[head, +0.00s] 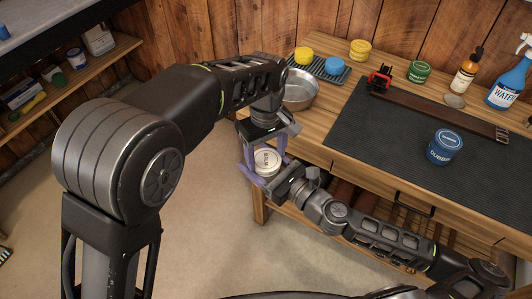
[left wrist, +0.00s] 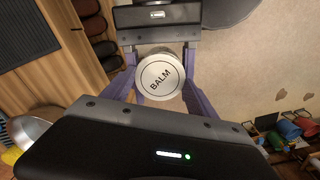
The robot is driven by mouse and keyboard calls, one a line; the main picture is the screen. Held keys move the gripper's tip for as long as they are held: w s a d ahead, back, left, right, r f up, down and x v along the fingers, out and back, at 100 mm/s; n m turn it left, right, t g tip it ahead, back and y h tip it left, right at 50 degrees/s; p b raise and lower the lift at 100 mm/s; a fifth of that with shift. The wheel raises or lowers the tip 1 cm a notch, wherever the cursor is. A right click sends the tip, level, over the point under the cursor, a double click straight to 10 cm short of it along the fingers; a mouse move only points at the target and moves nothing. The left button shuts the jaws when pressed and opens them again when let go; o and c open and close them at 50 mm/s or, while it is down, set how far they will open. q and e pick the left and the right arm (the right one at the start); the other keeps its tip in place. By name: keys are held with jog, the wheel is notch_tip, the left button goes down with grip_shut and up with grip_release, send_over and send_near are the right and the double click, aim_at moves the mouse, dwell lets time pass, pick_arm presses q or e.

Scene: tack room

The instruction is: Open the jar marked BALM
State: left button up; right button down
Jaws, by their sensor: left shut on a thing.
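The jar marked BALM (head: 266,162) is held in the air just off the table's near left corner. Its round white lid, lettered BALM, is on and faces my left wrist camera (left wrist: 160,77). My left gripper (head: 264,153) comes from above and is shut on the jar, its purple fingers at either side. Whether they grip the lid or the body is hidden. My right gripper (head: 272,173) comes from the lower right and faces the left one, its fingers also beside the jar. I cannot tell whether they touch it.
On the wooden table (head: 318,152) lie a dark mat (head: 390,150) with a blue tin (head: 444,147), a leather strap (head: 430,112), and a metal bowl (head: 302,92). Yellow and green tins, a brown bottle and a blue spray bottle (head: 508,84) stand behind. Open floor lies left.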

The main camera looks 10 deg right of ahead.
pick_arm(q)
jog(key=shift+r, duration=0.15)
dwell(0.7)
jog(key=shift+r, duration=0.9)
jog(key=shift+r, duration=0.15)
jog(key=shift+r, duration=1.9)
